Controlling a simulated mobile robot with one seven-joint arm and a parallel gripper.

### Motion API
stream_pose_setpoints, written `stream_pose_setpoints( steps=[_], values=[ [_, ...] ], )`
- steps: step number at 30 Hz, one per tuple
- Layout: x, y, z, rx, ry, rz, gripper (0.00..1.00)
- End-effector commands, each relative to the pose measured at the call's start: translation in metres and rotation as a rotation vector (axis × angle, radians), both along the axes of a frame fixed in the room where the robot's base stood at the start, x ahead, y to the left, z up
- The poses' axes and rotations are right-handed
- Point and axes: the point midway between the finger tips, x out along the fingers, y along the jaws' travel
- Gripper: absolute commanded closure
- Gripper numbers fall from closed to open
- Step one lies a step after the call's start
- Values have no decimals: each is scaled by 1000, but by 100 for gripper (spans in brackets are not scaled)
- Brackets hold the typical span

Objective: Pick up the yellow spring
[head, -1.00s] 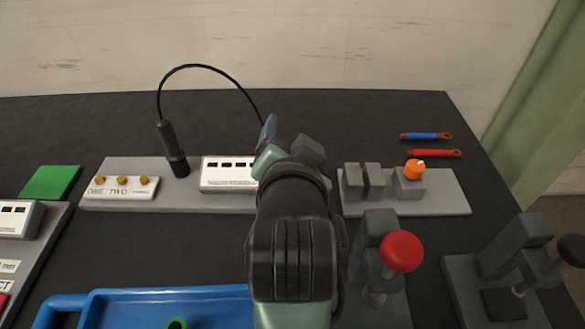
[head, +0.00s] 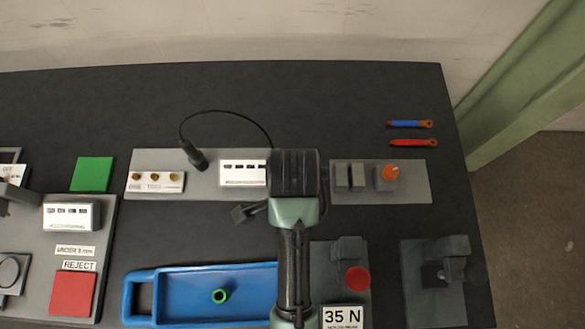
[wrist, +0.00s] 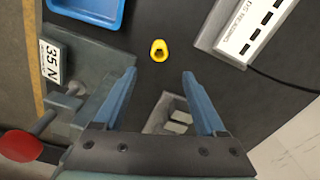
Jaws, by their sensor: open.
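The yellow spring (wrist: 158,50) is a short yellow ring-like piece with a dark hole. It sits on the dark table in the wrist view, beyond my fingertips and between their lines. My gripper (wrist: 159,75) is open, with its two blue fingers apart and nothing between them. The spring is apart from both fingers. In the head view my arm covers that part of the table, and I cannot see the spring there.
A blue tray (head: 250,283) holding a green ring (head: 220,296) is left of my arm. The press marked 35 N (head: 325,262) is right of it. Behind are a white slotted block (head: 242,173) and a grey fixture with an orange knob (head: 390,171).

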Motion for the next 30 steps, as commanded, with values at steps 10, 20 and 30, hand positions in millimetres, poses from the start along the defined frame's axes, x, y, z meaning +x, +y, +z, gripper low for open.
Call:
stream_pose_setpoints(
  steps=[10,20,30],
  values=[
    [-3,0,-57,0,13,-3,27],
    [-2,1,-83,0,9,-2,27],
    [-1,2,-123,0,7,-2,27]
  ],
)
